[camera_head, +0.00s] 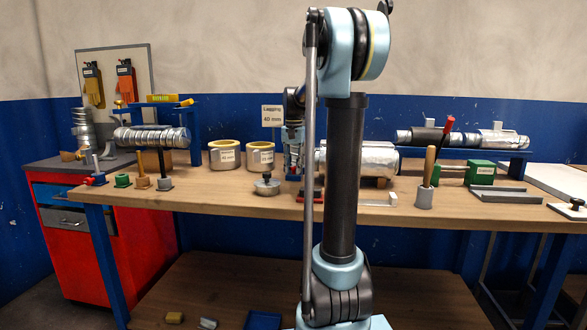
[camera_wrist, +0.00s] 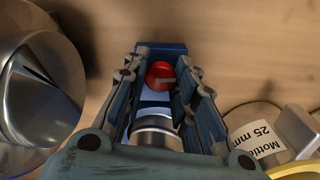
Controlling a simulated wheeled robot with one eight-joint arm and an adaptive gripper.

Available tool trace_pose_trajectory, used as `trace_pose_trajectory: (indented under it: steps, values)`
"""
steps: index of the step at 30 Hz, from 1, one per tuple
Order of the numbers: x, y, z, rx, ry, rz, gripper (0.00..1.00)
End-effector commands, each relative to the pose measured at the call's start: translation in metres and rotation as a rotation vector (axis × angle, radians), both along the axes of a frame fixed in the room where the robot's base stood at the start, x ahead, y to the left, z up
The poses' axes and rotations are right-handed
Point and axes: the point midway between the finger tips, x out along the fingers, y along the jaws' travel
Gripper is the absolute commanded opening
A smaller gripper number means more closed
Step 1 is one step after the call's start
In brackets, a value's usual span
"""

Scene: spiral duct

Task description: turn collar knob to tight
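A round red knob (camera_wrist: 160,75) with a grey mark across it shows in the wrist view, between my fingers near their far ends. It sits against a blue part with a pale plate. I take it to be the collar knob; I cannot read its setting. A silver cylindrical part (camera_wrist: 155,130) shows nearer the camera, also between the fingers. My gripper (camera_wrist: 163,84) is open, with a finger on each side of the knob; I cannot tell whether they touch it. In the head view my gripper (camera_head: 293,168) points down over the bench, partly behind my arm.
Yellow-rimmed jars (camera_head: 225,153) stand left of my gripper, and a foil-wrapped cylinder (camera_head: 375,160) lies to the right. A silver disc with a dark knob (camera_head: 267,186) is in front on the wooden bench (camera_head: 225,196). A tool cup (camera_head: 424,197) stands further right.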

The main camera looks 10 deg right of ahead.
Motion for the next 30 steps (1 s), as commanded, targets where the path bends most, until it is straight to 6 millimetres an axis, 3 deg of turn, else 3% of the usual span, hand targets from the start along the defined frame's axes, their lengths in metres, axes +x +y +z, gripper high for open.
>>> trace_pose_trajectory:
  steps: [5,17,28,29,30]
  values:
    - [0.0003,0.0005,0.0001,0.001,0.000,0.026,0.02]
    - [0.0004,0.0008,0.0002,0.001,0.000,0.274,0.02]
    - [0.0006,0.0008,0.0002,0.002,-0.001,0.293,0.02]
    - [0.0006,0.0008,0.0002,0.002,-0.001,0.293,0.32]
    - [0.0006,0.0008,0.0002,0.001,0.000,0.293,0.41]
